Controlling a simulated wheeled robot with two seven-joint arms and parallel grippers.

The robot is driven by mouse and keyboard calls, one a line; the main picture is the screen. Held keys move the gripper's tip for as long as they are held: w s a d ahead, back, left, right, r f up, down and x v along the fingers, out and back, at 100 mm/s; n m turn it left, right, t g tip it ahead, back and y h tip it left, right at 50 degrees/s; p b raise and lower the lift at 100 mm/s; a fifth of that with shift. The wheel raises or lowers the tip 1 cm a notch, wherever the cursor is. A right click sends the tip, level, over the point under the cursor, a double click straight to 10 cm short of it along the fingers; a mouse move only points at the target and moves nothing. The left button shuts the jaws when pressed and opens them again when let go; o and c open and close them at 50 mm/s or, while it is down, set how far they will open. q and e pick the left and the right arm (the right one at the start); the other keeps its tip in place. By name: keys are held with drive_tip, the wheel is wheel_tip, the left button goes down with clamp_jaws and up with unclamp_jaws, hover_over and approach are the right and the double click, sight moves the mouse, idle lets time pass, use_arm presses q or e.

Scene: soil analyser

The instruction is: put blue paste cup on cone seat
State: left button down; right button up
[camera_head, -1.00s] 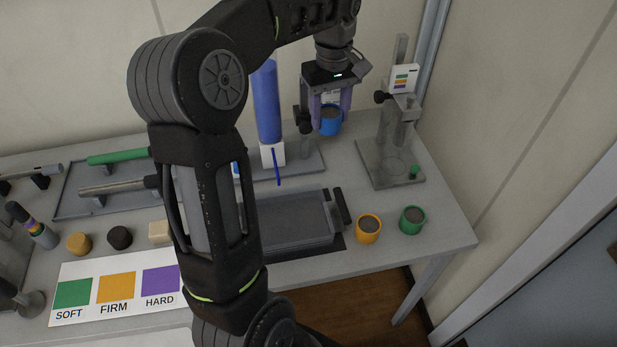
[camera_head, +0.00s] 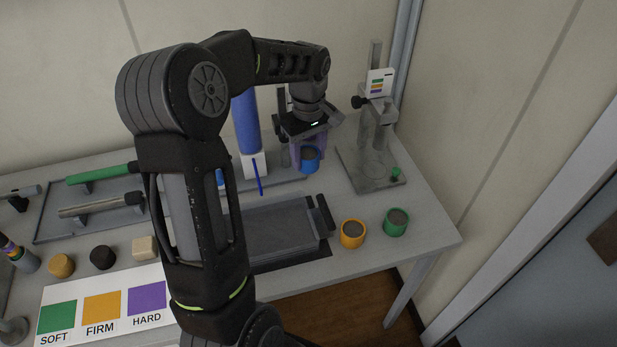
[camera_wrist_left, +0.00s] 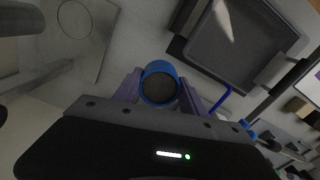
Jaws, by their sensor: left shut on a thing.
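The blue paste cup (camera_head: 310,160), filled with grey paste, is held upright between the purple fingers of my left gripper (camera_head: 309,150). In the left wrist view the cup (camera_wrist_left: 160,84) sits between the two fingertips, its open top facing the camera. The cone penetrometer stand (camera_head: 372,160) is right of the gripper, with a flat grey base, a post and a colour-marked card. A ring outline on its base shows in the left wrist view (camera_wrist_left: 74,18). My right gripper does not show.
An orange cup (camera_head: 352,234) and a green cup (camera_head: 396,222) stand at the table's front right. A grey tray (camera_head: 280,228) lies in front of the gripper. A blue cylinder (camera_head: 246,120) stands left of the gripper. A small green knob (camera_head: 396,174) is on the stand base.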

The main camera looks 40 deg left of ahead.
sight(308, 188)
use_arm(q)
drive_tip(key=shift+f, duration=1.9)
drive_tip(key=shift+f, duration=0.1)
drive_tip(key=shift+f, duration=2.15)
drive_tip(key=shift+f, duration=0.25)
drive_tip(key=c, duration=0.6)
unclamp_jaws()
drive_tip(key=shift+r, duration=0.1)
drive_tip(key=shift+c, duration=0.2)
drive_tip(key=shift+r, duration=0.1)
